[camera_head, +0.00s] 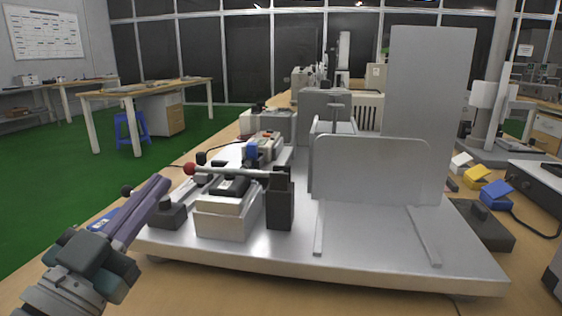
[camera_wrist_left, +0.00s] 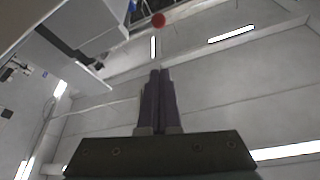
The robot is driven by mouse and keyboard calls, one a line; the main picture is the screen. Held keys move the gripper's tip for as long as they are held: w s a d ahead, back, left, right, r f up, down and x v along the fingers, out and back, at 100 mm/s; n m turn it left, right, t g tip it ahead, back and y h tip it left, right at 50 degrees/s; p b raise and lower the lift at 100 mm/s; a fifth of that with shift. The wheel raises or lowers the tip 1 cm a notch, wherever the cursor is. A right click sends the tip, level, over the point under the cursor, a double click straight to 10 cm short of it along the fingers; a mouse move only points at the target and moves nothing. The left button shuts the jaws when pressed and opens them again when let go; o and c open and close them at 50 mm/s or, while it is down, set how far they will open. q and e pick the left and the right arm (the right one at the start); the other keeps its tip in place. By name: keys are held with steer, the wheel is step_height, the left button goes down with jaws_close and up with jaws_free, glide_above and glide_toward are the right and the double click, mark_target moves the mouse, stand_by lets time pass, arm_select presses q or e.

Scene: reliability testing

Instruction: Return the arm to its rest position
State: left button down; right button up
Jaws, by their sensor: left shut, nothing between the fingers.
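My left gripper (camera_head: 160,186) comes in from the lower left in the head view. Its two long purple fingers lie together, pointing up and to the right, with nothing between them. The fingers also show closed in the left wrist view (camera_wrist_left: 160,76), pointing toward the ceiling. In the head picture the fingertips are left of the test machine's lever with a red ball (camera_head: 190,169); the gap in depth is hard to judge. The red ball also shows beyond the fingertips in the left wrist view (camera_wrist_left: 158,20). My right gripper is not in view.
The machine's pale base plate (camera_head: 370,276) fills the middle of the workbench, with an upright metal plate (camera_head: 372,170) on it. A black knob block (camera_head: 168,213) stands close to my left fingers. Yellow (camera_head: 477,177) and blue (camera_head: 496,194) blocks lie at right. Green floor is open at left.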

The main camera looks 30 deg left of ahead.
arm_select(q)
steer(key=shift+s+f, duration=0.1)
steer(key=shift+s, duration=0.25)
stand_by(0.3)
steer(key=d+r+g+h+p, duration=0.2)
steer(key=d+r+g+p, duration=0.6)
steer(key=p, duration=0.7)
steer(key=s+d+r+g+h+p, duration=0.1)
steer(key=s+d+r+g+p, duration=0.3)
steer(key=s+p, duration=0.4)
steer(key=s+d+r+g+p, duration=0.1)
steer(key=s+r+g+p, duration=0.45)
steer(key=s, duration=0.35)
step_height(320, 180, up, 34)
steer(key=p, duration=3.4)
steer(key=shift+g+p, duration=0.35)
steer(key=shift+g, duration=0.1)
